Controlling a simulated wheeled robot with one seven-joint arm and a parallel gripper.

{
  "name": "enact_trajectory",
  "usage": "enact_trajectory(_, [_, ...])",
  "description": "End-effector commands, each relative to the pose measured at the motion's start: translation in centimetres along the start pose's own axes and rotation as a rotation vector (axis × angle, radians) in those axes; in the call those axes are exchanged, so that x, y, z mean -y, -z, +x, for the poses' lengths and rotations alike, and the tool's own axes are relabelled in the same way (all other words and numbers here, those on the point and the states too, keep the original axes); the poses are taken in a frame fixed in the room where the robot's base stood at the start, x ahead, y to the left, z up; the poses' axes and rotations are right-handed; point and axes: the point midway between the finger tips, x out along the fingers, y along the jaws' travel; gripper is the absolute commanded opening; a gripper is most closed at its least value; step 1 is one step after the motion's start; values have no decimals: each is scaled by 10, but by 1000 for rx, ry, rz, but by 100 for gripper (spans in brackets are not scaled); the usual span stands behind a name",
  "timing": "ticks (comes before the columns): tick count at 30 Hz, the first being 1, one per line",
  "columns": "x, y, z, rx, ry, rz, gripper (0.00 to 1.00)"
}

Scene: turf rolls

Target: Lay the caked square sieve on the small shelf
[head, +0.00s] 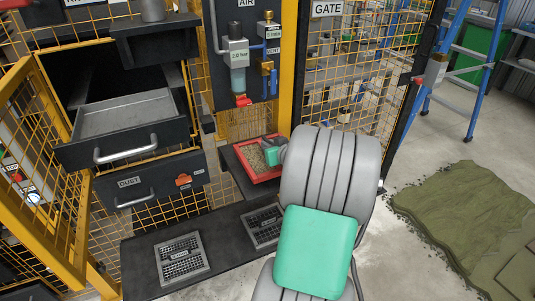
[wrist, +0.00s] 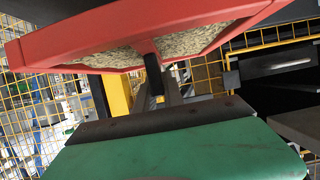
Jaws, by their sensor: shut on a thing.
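The caked square sieve (head: 254,159) has a red frame filled with grainy tan-grey material. In the head view it is left of my grey arm, over a small dark shelf (head: 229,163) beside the yellow mesh. My gripper (head: 272,151) is at the sieve's right side, partly hidden by my arm. In the wrist view the sieve's red rim (wrist: 60,48) spans the top, and my gripper (wrist: 154,75) is shut on its near side. I cannot tell whether the sieve touches the shelf or hangs just above it.
A lower dark bench holds two square grates (head: 181,260) (head: 262,226). An open drawer (head: 125,115) and the DUST drawer (head: 150,181) stand left of the shelf. An air regulator (head: 238,65) hangs above it. Green turf (head: 465,215) lies on the floor at right.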

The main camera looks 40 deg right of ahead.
Motion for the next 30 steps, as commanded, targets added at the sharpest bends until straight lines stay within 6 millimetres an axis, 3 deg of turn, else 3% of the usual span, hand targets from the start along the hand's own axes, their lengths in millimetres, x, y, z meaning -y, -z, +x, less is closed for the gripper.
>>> enact_trajectory(6, [2,-30,18,1,0,1,0])
enact_trajectory(18, [2,-36,21,-2,0,-1,0])
enact_trajectory(19, [2,-36,20,1,0,0,15])
enact_trajectory(21, [2,-36,20,1,0,0,21])
enact_trajectory(26, [3,-36,20,2,0,0,34])
enact_trajectory(30, [3,-36,20,2,0,0,34])
